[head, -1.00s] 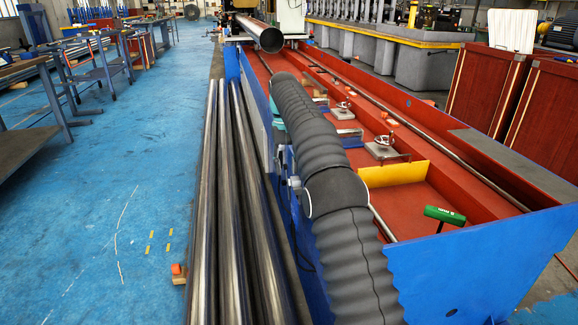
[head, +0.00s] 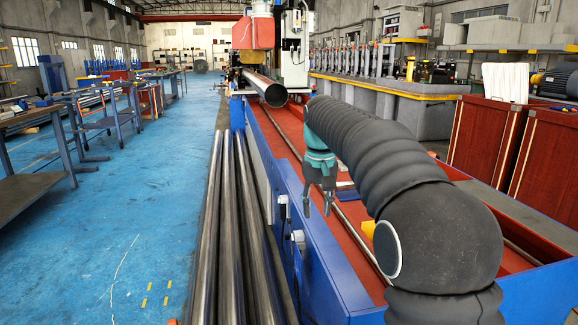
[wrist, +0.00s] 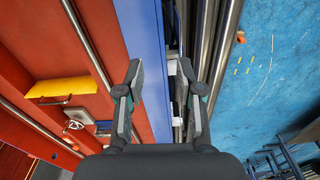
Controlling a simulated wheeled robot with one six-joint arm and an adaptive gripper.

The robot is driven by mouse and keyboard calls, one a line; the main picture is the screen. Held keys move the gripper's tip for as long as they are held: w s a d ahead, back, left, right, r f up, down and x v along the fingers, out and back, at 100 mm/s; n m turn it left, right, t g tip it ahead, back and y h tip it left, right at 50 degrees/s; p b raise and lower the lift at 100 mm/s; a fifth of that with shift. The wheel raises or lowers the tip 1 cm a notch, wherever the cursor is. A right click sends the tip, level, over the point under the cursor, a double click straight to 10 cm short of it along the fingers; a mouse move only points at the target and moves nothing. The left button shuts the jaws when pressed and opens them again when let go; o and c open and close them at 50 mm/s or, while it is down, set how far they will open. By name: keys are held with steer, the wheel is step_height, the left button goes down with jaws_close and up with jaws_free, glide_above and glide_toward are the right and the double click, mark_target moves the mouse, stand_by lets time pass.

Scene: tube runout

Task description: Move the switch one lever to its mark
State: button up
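Two small switch-like fittings stick out from the blue side wall of the long machine, a farther one (head: 283,204) and a nearer one (head: 298,238) with a pale round part. I cannot tell which is switch one, and no mark can be made out. My gripper (head: 318,203) points down over the machine's left side, to the right of these fittings, open and empty. In the wrist view its spread fingers (wrist: 162,85) straddle the blue wall's edge. Pale and dark parts (wrist: 174,90) on the wall's side show between the fingers, partly hidden by one finger.
Long steel tubes (head: 228,235) lie beside the machine on its left. A large tube (head: 264,88) ends above the red trough. A yellow plate (wrist: 60,87) stands in the trough. The blue floor (head: 130,220) to the left is mostly clear.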

steer(key=s+d+t, duration=0.1)
steer(key=s+d, duration=0.2)
steer(key=s, duration=0.6)
steer(key=s+d+t, duration=0.2)
steer(key=s+d, duration=0.1)
steer(key=s, duration=0.6)
steer(key=s+d+f+t, duration=0.1)
steer(key=s+f, duration=0.3)
steer(key=s, duration=0.3)
steer(key=s+d+f+m, duration=0.1)
steer(key=s+d+f, duration=0.1)
steer(key=s+f, duration=0.3)
steer(key=s, duration=0.3)
steer(key=shift+s+m+t, duration=0.25)
steer(key=shift+m+t, duration=0.05)
steer(key=shift+t, duration=0.1)
